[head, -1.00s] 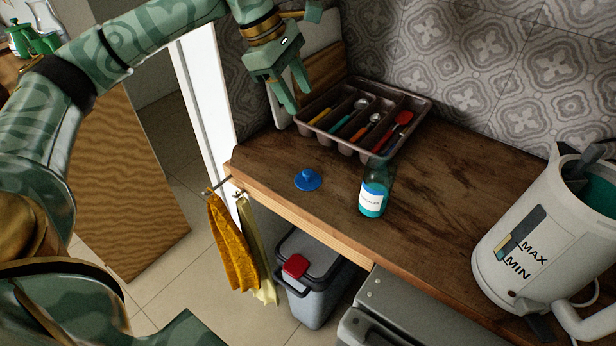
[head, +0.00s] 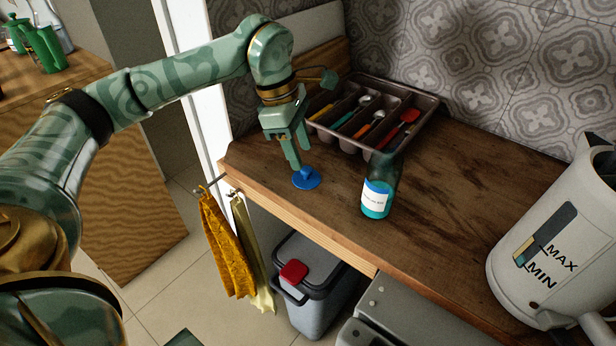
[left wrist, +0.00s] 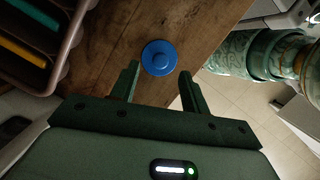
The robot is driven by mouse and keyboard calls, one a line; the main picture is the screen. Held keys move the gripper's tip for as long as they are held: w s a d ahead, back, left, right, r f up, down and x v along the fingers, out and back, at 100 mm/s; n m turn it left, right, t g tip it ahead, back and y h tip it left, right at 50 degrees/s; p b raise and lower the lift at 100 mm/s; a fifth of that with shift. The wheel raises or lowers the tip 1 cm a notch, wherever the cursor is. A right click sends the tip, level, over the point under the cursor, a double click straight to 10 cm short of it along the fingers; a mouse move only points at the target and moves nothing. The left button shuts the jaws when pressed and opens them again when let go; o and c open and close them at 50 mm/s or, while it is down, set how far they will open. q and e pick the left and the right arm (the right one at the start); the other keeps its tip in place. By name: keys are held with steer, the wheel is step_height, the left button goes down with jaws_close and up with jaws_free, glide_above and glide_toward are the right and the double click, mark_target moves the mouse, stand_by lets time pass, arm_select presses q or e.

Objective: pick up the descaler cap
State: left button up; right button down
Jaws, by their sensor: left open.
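The blue descaler cap (head: 306,179) lies on the wooden counter near its front left edge, with a round knob on top. It also shows in the left wrist view (left wrist: 160,58), just beyond and between my fingertips. My left gripper (head: 299,166) is open and empty, pointing down close above the cap. In the left wrist view its two fingers (left wrist: 158,80) stand apart. The descaler bottle (head: 377,196), with teal liquid and a white label, stands upright to the right of the cap. My right gripper is not in view.
A cutlery tray (head: 428,112) with several utensils sits behind the cap against the wall. A white kettle (head: 560,240) stands at the right. The counter (head: 440,200) between bottle and kettle is clear.

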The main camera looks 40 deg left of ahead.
mark_target(306, 169)
arm_select(q)
steer(key=b+x, duration=0.1)
steer(key=x, duration=0.3)
steer(key=shift+f+b, duration=0.25)
steer(key=shift+b, duration=0.05)
steer(key=shift+r, duration=0.2)
jaws_close()
steer(key=shift+r, duration=0.1)
